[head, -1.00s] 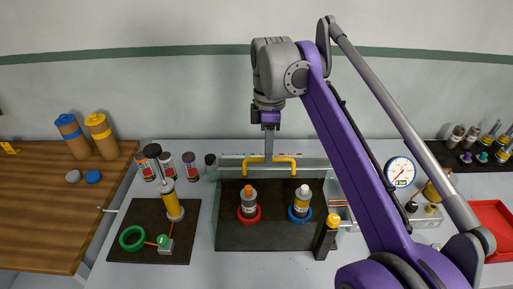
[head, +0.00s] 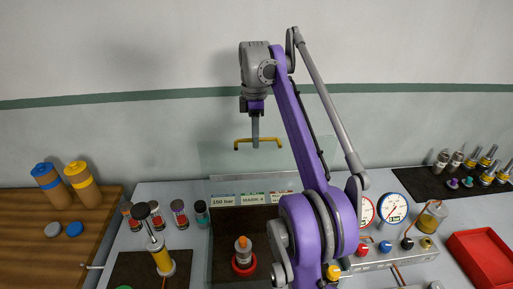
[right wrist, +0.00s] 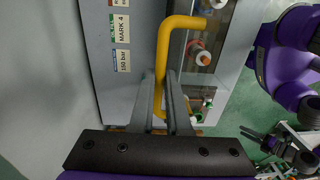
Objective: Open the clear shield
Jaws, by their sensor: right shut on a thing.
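The clear shield (head: 220,163) is swung up and stands raised at the back of the dark-floored bay (head: 222,250). Its yellow bar handle (head: 243,141) is at the top, in front of the wall. My right gripper (head: 255,141) is shut on this handle. The right wrist view shows the yellow handle (right wrist: 163,60) between the two grey fingers (right wrist: 165,100). My left gripper does not show in the head view. A dark pronged shape at the lower right of the wrist view may be it, too small to tell.
A bottle with an orange cap (head: 243,248) stands in a red ring inside the bay. My right arm covers the bay's right side. Gauges (head: 393,207) and a red tray (head: 484,262) are at the right. Several jars and a yellow cylinder (head: 161,258) stand at the left.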

